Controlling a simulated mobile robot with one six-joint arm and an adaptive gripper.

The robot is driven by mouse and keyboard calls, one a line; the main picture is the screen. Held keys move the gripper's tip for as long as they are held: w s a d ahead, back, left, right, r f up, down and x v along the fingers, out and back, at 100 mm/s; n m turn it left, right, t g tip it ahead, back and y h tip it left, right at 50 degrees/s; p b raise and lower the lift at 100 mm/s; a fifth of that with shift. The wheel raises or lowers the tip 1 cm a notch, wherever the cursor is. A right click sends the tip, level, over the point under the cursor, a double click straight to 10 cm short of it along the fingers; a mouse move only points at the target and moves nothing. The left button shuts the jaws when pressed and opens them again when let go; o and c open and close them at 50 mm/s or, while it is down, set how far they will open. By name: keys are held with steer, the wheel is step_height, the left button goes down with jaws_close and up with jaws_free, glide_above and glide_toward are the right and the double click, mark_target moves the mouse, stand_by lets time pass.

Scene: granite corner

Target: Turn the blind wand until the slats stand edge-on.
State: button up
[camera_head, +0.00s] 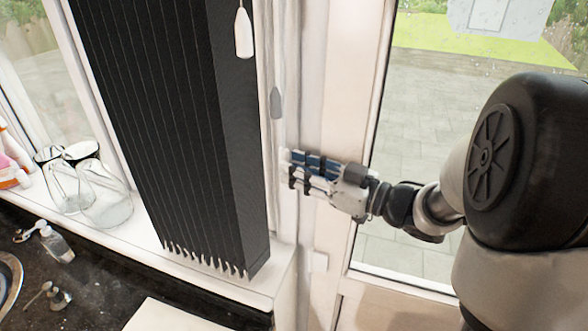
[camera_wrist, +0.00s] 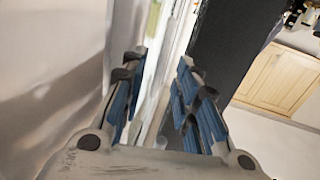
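The black vertical slats of the blind (camera_head: 170,120) hang at the window, stacked in a row with their faces nearly parallel. A white pull-shaped handle (camera_head: 244,34) hangs on a thin line in front of them. A similar grey shape (camera_head: 277,103) hangs to its right against the white frame; I cannot tell if it is a second handle or a shadow. My gripper (camera_head: 288,168) is below and right of both, beside the blind's right edge. In the wrist view my gripper (camera_wrist: 160,75) has its fingers apart, with no clear wand between them. The blind also shows there (camera_wrist: 230,45).
Two upturned glasses (camera_head: 105,195) stand on the white sill left of the blind. A dark counter (camera_head: 100,285) with small bottles lies below. A glazed door (camera_head: 410,150) is behind my arm. A wooden cabinet (camera_wrist: 285,80) shows in the wrist view.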

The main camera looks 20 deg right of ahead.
steer(key=shift+w+a, duration=0.45)
steer(key=shift+c, duration=0.5)
jaws_close()
